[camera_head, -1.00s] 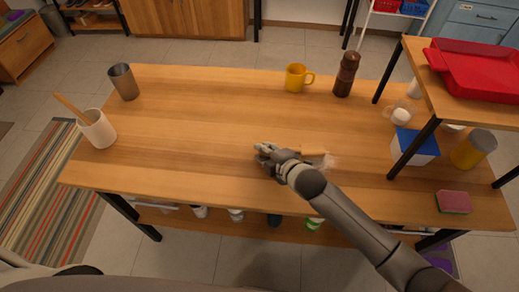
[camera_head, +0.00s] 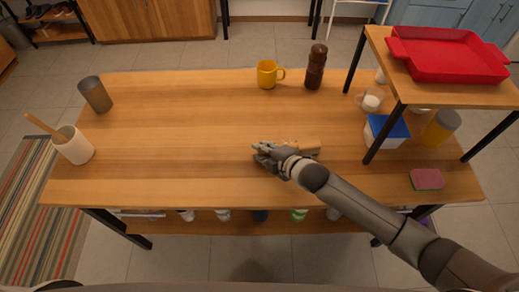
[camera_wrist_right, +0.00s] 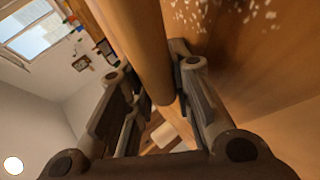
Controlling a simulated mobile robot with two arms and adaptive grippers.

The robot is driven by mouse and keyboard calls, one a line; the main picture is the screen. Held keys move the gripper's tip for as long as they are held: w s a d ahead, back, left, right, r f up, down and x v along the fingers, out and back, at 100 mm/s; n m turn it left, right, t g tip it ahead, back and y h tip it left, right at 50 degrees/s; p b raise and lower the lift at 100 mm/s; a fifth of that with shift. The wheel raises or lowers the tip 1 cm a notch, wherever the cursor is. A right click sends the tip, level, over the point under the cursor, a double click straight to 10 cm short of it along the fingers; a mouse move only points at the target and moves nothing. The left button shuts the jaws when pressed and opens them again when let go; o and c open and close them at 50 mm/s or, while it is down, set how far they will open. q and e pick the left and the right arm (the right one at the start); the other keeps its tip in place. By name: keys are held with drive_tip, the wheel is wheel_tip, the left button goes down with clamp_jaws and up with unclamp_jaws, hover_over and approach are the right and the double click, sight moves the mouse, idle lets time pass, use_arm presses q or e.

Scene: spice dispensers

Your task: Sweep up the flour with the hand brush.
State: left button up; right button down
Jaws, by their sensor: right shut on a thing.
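The hand brush (camera_head: 308,146) shows as a light wooden piece just right of my right gripper (camera_head: 262,155), above or on the middle of the table. In the right wrist view its round wooden handle (camera_wrist_right: 145,45) runs between the fingers of the right gripper (camera_wrist_right: 155,100), which is shut on it. The bristles are hidden. Flour (camera_wrist_right: 230,12) shows as white flecks on the wood at the top of the right wrist view. In the head view I cannot make out the flour clearly. My left gripper is not in view.
On the wooden table (camera_head: 180,150) stand a yellow mug (camera_head: 267,73), brown mill (camera_head: 316,66), metal cup (camera_head: 95,94) and white crock (camera_head: 73,146). At right are a raised shelf with a red tray (camera_head: 450,60), a blue-lidded box (camera_head: 386,130) and a sponge (camera_head: 426,179).

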sight(248, 166)
drive_tip(key=shift+d+f+p, duration=0.1)
drive_tip(key=shift+d+p, duration=0.3)
drive_tip(key=shift+d, duration=1.3)
drive_tip(key=shift+s+p, duration=0.55)
drive_tip(key=shift+s, duration=0.15)
drive_tip(key=shift+a, duration=1.9)
drive_tip(key=shift+s+a+f+b, duration=0.1)
drive_tip(key=shift+s+a+b, duration=0.05)
drive_tip(key=shift+a, duration=1.4)
drive_tip(key=shift+s+a+b, duration=0.1)
drive_tip(key=shift+a+b, duration=0.05)
drive_tip(key=shift+a, duration=3.7)
drive_tip(key=shift+s+r+p, duration=0.2)
drive_tip(key=shift+s+p, duration=0.15)
drive_tip(key=shift+s, duration=0.35)
drive_tip(key=shift+w+d+p, duration=0.1)
drive_tip(key=shift+d+p, duration=1.45)
drive_tip(key=shift+d, duration=1.7)
drive_tip(key=shift+w+d+p, duration=0.15)
drive_tip(key=shift+d+p, duration=1.1)
drive_tip(key=shift+d, duration=2.9)
